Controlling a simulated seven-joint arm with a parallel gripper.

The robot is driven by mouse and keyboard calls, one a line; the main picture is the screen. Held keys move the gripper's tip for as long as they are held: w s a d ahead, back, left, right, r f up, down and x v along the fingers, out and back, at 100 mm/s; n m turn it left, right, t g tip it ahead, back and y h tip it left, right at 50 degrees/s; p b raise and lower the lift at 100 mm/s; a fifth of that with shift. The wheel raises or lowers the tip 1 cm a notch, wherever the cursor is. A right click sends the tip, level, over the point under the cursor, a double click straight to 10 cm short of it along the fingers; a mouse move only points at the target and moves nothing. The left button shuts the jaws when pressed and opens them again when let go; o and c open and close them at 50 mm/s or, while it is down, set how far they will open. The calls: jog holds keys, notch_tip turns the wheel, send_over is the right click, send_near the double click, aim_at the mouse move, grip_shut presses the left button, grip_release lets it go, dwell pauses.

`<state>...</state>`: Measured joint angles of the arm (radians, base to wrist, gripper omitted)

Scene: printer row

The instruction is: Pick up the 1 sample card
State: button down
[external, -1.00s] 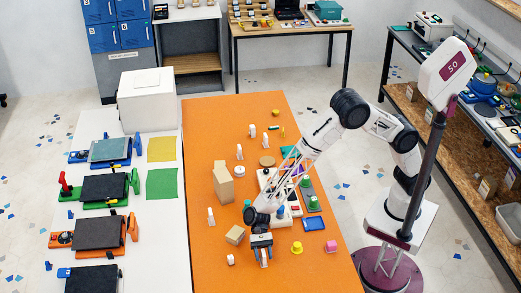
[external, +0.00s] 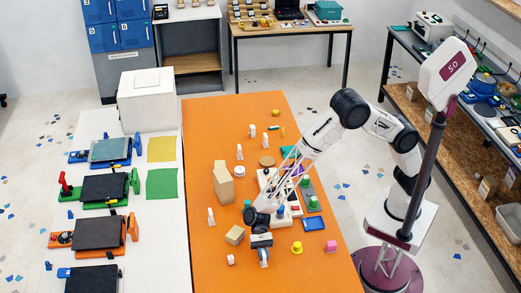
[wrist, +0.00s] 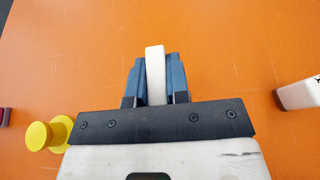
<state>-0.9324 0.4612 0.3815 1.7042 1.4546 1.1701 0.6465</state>
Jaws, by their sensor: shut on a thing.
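My gripper (external: 264,262) is low over the front part of the orange table in the external view. In the wrist view its two blue fingers (wrist: 158,82) are shut on a narrow white piece, which looks like the sample card (wrist: 155,65). The card stands between the fingers and sticks out a little past their tips. No number shows on its visible side. In the external view the card is mostly hidden by the fingers. I cannot tell whether it touches the table.
A white block (external: 231,260) lies left of my gripper; it also shows in the wrist view (wrist: 300,93). A yellow knob (external: 297,247) and a pink piece (external: 331,246) stand to the right. The table (external: 300,275) in front is clear.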

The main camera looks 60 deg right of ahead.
aim_at(264, 253)
jog(key=shift+r, duration=0.1)
jog(key=shift+r, duration=4.95)
